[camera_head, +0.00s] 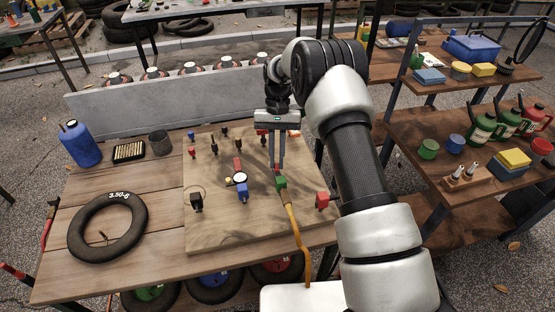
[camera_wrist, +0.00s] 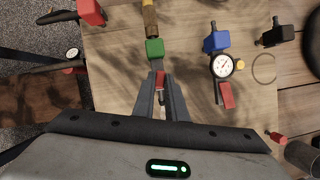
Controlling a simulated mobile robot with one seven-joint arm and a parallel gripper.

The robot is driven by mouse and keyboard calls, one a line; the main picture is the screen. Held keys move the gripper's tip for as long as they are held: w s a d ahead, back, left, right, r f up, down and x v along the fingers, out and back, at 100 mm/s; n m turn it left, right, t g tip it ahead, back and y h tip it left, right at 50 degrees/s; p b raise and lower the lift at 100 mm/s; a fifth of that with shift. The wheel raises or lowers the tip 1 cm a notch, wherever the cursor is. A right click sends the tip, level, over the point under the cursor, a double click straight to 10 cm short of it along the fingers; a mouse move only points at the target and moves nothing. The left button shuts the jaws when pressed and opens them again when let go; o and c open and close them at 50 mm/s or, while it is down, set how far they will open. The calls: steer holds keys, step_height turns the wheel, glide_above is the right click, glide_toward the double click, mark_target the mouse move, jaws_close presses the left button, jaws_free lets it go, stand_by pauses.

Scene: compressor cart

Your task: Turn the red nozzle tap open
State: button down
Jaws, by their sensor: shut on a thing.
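A small red tap (camera_wrist: 161,79) sits between my fingertips in the wrist view, close behind a green block (camera_wrist: 154,47). My gripper (camera_head: 276,166) points down at the wooden board in the head view, its fingers shut on the red tap. The fingers hide most of the tap there. The green block (camera_head: 281,182) shows just in front of the fingertips, with a yellow hose (camera_head: 294,225) running from it toward the front edge. I cannot tell how far the tap is turned.
Left of my gripper on the board are a round gauge (camera_head: 240,178), a blue block (camera_head: 242,193) and a black block (camera_head: 197,202). A red block (camera_head: 322,200) is to the right.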

steer(key=shift+n, duration=0.6)
steer(key=shift+h, duration=0.3)
steer(key=c, duration=1.8)
jaws_free()
steer(key=shift+o, duration=0.2)
steer(key=p+v, duration=0.8)
steer(key=v, duration=0.9)
steer(key=shift+r, duration=0.3)
steer(key=shift+p, duration=0.4)
